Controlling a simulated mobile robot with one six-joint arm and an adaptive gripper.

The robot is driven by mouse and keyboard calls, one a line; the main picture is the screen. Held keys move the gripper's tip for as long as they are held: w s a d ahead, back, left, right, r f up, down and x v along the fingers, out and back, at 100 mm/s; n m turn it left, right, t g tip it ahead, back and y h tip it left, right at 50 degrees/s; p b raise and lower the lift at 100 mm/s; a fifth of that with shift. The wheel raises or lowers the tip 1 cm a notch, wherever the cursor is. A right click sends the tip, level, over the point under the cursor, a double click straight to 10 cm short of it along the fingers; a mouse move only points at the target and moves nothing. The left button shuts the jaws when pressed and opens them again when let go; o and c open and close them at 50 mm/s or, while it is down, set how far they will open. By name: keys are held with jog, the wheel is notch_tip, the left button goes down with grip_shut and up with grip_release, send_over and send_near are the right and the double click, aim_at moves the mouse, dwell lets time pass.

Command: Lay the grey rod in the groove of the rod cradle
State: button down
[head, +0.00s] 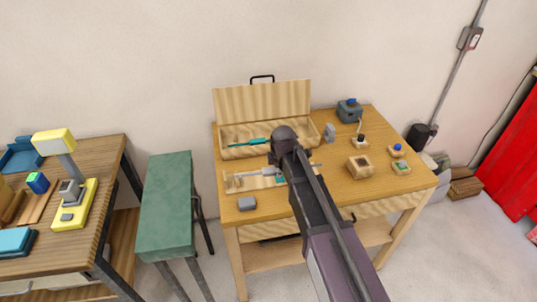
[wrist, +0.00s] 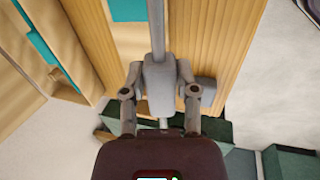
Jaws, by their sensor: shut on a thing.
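The grey rod (wrist: 157,25) is held between the fingers of my gripper (wrist: 160,80), which is shut on it. In the wrist view the rod runs lengthwise, out past the fingers towards the top edge. A pale holder with a teal part (head: 247,186), which looks like the rod cradle, lies on the table left of my arm. It shows beside the rod in the wrist view (wrist: 131,42). My arm hides part of it in the head view, and I cannot tell whether the rod touches it.
An open wooden case (head: 262,100) with a teal rod (head: 248,142) stands behind. A grey block (head: 246,203) sits at the front left. Small wooden holders (head: 358,167) and a blue-grey device (head: 349,111) stand right. A green stool (head: 167,205) is left of the table.

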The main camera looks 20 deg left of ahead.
jog(key=w+a+r, duration=0.1)
jog(key=w+a, duration=0.3)
jog(key=a, duration=0.1)
jog(key=shift+w+t+y, duration=0.3)
jog(key=shift+w+t, duration=0.05)
jog(key=shift+t, duration=0.05)
jog(key=shift+a+f, duration=0.1)
jog(key=shift+f, duration=0.1)
notch_tip(320, 180, down, 7)
jog(key=b, duration=0.6)
jog(key=shift+r+b, duration=0.2)
jog(key=shift+b, duration=0.2)
jog(key=shift+r, duration=0.1)
jog(key=shift+r+p, duration=0.45)
jog(key=shift+p, duration=0.1)
jog(key=shift+f+b, duration=1)
jog(key=shift+b, duration=0.05)
dwell(1.6)
